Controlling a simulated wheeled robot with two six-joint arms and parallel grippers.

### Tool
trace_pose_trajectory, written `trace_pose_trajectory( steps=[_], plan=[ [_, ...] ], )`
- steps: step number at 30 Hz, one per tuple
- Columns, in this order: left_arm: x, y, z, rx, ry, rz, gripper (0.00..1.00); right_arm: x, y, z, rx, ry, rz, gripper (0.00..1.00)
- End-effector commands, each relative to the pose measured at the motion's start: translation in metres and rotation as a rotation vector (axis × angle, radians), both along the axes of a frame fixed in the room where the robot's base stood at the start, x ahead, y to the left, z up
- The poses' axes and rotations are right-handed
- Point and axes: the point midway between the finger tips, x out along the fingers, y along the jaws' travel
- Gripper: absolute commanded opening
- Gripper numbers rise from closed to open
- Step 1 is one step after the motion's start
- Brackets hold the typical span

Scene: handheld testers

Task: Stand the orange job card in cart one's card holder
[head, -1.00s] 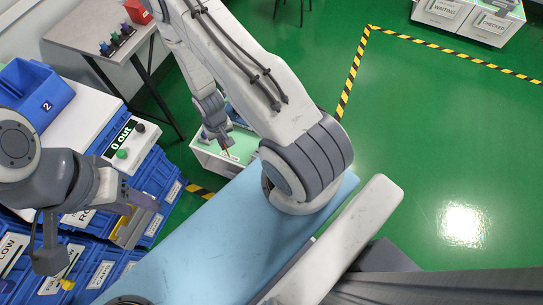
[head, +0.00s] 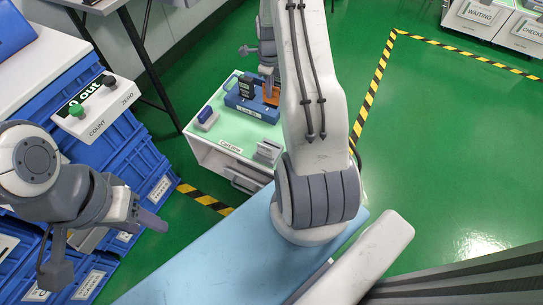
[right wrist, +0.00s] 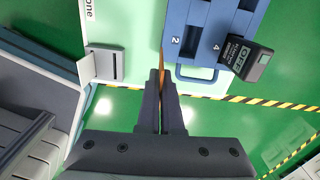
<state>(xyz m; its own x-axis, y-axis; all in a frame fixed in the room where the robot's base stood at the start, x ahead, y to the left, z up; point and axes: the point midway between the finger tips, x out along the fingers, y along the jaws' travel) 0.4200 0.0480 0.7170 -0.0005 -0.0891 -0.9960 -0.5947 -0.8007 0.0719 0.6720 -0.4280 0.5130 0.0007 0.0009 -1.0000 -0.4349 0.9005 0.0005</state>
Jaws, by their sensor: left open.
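The orange job card (head: 271,96) is upright in my right gripper (head: 268,78), over the blue tray on cart one (head: 222,128). In the right wrist view the card (right wrist: 162,58) shows edge-on, a thin strip between the closed fingertips (right wrist: 161,82). The grey card holder (head: 268,151) sits at the cart top's near right edge. In the right wrist view the holder (right wrist: 104,65), with a dark slot, is left of the card and apart from it. My left gripper (head: 150,217) is open and empty, beside the blue bins at left.
A count box (head: 98,107) and blue bins (head: 150,165) fill the left. Green floor is open at right.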

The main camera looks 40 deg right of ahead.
Motion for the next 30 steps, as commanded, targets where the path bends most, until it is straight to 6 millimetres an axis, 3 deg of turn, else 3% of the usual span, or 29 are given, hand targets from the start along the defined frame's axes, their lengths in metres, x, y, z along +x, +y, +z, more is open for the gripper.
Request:
trace_pose_trajectory(
  steps=[5, 18, 25, 30],
  plan=[
    [0.000, 0.000, -0.012, -0.001, -0.001, 0.000, 0.50, -0.011, 0.003, -0.011, 0.001, 0.002, -0.062, 0.00],
    [0.000, 0.000, -0.044, 0.000, 0.000, 0.000, 0.50, -0.080, 0.063, -0.066, 0.001, 0.002, -0.057, 0.00],
    [0.000, 0.000, -0.049, 0.000, 0.000, 0.000, 0.50, -0.090, 0.071, -0.076, 0.000, -0.001, -0.058, 0.00],
    [0.000, 0.000, -0.064, 0.000, 0.000, 0.000, 0.50, -0.090, 0.071, -0.101, 0.001, 0.002, -0.058, 0.00]
  ],
)
